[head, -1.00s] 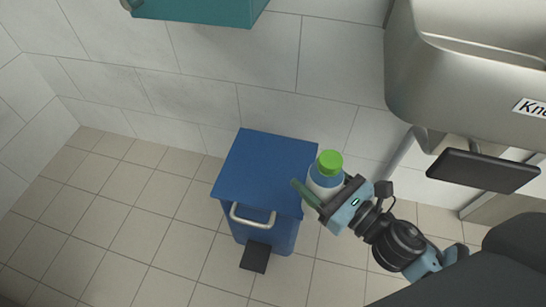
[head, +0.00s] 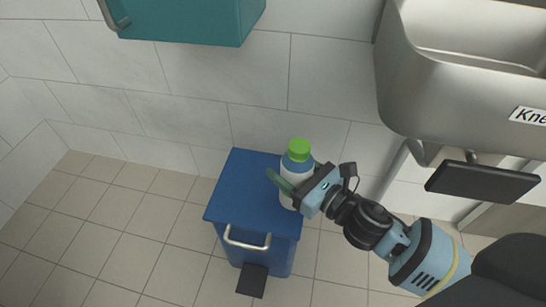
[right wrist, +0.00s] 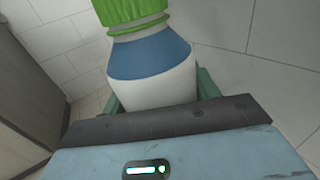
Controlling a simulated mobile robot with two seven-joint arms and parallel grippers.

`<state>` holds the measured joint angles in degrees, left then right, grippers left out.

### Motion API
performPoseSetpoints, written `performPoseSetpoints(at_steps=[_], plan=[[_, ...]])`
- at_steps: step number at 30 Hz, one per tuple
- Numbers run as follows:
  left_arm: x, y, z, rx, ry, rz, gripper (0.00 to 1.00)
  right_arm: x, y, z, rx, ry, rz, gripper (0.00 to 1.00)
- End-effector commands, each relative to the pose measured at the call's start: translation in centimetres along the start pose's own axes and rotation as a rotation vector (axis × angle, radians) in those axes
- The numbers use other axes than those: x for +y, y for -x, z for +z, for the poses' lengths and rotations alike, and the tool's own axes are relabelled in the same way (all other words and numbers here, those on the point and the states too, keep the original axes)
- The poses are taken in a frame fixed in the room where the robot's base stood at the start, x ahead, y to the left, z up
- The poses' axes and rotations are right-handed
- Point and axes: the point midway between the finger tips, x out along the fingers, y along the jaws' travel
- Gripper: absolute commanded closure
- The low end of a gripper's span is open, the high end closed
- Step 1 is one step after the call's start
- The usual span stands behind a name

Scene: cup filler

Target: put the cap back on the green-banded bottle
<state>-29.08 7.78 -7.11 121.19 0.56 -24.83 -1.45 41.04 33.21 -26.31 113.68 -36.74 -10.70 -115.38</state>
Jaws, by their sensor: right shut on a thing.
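My right gripper (head: 293,180) is shut around a white bottle (head: 289,196) and holds it upright over or just in front of the right side of a blue bin's lid; I cannot tell whether it touches the lid. The bottle has a blue band (head: 296,166) at its shoulder and a green cap (head: 299,149) on top. In the right wrist view, the bottle (right wrist: 160,88) stands between the fingers, its green top (right wrist: 130,12) cut off by the frame edge. No green band shows on its body. My left gripper is not in view. No loose cap is visible.
The blue pedal bin (head: 240,196) stands on the tiled floor by the wall. A teal cabinet (head: 190,20) hangs above at the left. A steel sink (head: 425,90) with a dark knee plate (head: 483,182) is at the right. The left floor is clear.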

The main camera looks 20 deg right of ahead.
Motion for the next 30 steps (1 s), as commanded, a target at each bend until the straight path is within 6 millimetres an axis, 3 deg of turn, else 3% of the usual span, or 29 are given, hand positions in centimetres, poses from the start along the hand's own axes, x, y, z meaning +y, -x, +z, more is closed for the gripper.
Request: performPoseSetpoints(at_steps=[6,12,29,30], plan=[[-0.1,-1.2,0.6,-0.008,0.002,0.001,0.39,-1.4,-4.0,-0.5,-0.002,0.002,-0.001,1.00],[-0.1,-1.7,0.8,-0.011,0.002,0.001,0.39,-2.2,-6.2,-0.7,0.000,0.001,0.000,1.00],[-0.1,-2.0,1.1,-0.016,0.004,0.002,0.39,-2.6,-7.5,-0.8,-0.002,0.002,0.000,1.00],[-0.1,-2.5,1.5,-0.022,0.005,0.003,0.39,-2.5,-7.4,-1.8,0.003,-0.003,0.000,1.00]])
